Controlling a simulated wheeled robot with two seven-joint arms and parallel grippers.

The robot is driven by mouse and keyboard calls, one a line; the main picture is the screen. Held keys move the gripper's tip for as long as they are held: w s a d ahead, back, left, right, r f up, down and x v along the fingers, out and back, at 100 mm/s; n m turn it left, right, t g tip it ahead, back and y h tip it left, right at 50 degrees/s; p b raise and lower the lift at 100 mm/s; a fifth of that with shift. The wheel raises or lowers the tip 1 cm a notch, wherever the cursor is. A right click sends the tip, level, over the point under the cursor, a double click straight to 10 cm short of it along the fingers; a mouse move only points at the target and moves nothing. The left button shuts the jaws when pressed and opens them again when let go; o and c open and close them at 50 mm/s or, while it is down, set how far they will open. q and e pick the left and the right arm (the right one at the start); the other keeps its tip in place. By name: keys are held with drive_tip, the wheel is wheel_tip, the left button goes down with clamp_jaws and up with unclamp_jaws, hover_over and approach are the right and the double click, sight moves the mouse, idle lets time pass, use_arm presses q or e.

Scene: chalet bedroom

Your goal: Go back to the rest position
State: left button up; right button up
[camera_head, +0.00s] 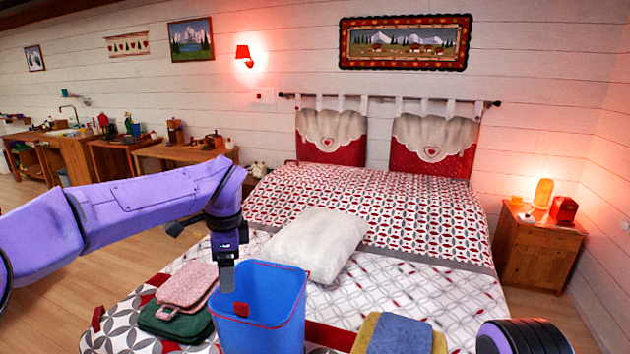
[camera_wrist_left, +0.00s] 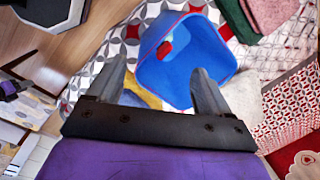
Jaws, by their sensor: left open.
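My left gripper (camera_head: 227,278) hangs from the purple left arm, pointing down at the left rim of a blue bin (camera_head: 276,290) on the bed (camera_head: 440,295). In the left wrist view the fingers (camera_wrist_left: 159,72) are spread apart with nothing between them. Past them the blue bin (camera_wrist_left: 192,60) stands with a small red thing (camera_wrist_left: 165,49) inside. That red thing also shows low in the bin (camera_head: 241,309) in the head view. Whether the fingers touch the bin's rim I cannot tell.
Folded pink cloths (camera_head: 188,285) and green cloths (camera_head: 175,322) lie left of the bin. Blue and yellow folded cloths (camera_head: 400,335) lie to its right. A white pillow (camera_head: 315,243) lies behind it. A nightstand (camera_head: 537,255) stands at the right.

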use_arm(q)
drive_tip(key=a+f+m+t+y, duration=0.4)
drive_tip(key=a+f+m+y, duration=0.35)
drive_tip(key=f+m, duration=0.75)
drive_tip(key=s+f+m+t, duration=0.1)
drive_tip(key=s+f+m, duration=0.15)
drive_tip(key=m, duration=0.35)
drive_tip(key=s+a+f+m+t, duration=0.1)
drive_tip(key=f+m, duration=0.3)
drive_tip(key=m, duration=0.3)
drive_tip(key=s+f+m+t, duration=0.1)
drive_tip(key=s+f+m, duration=0.15)
drive_tip(key=m, duration=0.35)
drive_tip(key=s+a+f+m+g+h, duration=0.1)
drive_tip(key=s+f+m, duration=0.4)
drive_tip(key=s, duration=0.6)
drive_tip(key=s+a+f+m+g+h+b, duration=0.1)
drive_tip(key=s+f+m+g+h, duration=0.1)
drive_tip(key=s+f+m, duration=0.4)
drive_tip(key=s+a+f+m+g+h, duration=0.1)
drive_tip(key=s+f+m, duration=0.5)
drive_tip(key=s, duration=1)
drive_tip(key=shift+a+f+g+h, duration=0.25)
drive_tip(key=shift+f+g+h, duration=0.15)
drive_tip(key=shift+f+h, duration=0.25)
use_arm(e)
drive_tip(key=shift+s+f, duration=0.25)
drive_tip(key=shift+f, duration=0.4)
